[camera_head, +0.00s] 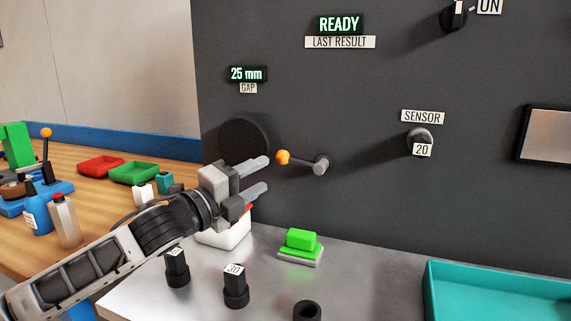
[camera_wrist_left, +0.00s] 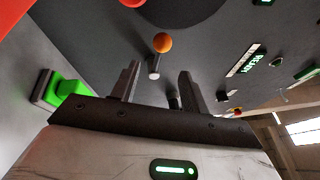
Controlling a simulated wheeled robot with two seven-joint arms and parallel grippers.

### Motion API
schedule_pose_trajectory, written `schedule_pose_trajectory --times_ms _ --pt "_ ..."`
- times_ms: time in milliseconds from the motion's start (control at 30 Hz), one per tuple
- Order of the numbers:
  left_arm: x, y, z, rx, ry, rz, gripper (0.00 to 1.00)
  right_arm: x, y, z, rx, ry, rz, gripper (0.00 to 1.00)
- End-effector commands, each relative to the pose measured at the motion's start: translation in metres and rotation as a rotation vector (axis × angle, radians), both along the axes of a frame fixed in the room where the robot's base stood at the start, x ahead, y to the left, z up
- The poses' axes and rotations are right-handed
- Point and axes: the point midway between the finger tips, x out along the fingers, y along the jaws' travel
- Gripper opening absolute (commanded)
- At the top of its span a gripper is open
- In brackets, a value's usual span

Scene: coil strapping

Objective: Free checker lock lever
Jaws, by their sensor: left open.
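The lock lever is a grey arm on a pivot with an orange ball knob (camera_head: 283,157), on the dark panel. Its pivot end (camera_head: 321,165) is to the right and the knob points left. My left gripper (camera_head: 263,175) is open and empty, just left of the knob, with its fingers pointing right towards it. In the left wrist view the orange knob (camera_wrist_left: 162,42) shows beyond and between the two open fingertips (camera_wrist_left: 160,82), apart from them. My right gripper is not in view.
A round black disc (camera_head: 245,138) is on the panel behind my left gripper. Below are a green block (camera_head: 300,240), black labelled plugs (camera_head: 235,287) and a teal tray (camera_head: 500,292). The sensor knob (camera_head: 419,138) is right of the lever. The panel between them is clear.

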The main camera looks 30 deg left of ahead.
Motion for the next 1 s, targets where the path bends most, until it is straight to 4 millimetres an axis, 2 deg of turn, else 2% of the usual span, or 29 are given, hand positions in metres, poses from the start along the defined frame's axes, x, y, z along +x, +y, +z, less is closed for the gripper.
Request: schedule_pose_trajectory --times_ms 600,800,1000 --pt "0.073 -0.010 0.011 -0.002 -0.001 0.001 0.45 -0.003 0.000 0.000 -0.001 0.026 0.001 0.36" --pt "0.082 -0.012 0.011 0.001 0.000 0.001 0.45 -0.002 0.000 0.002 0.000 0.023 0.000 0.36" --pt "0.083 -0.013 0.010 0.001 0.001 0.000 0.45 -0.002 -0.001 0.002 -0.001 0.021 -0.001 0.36"
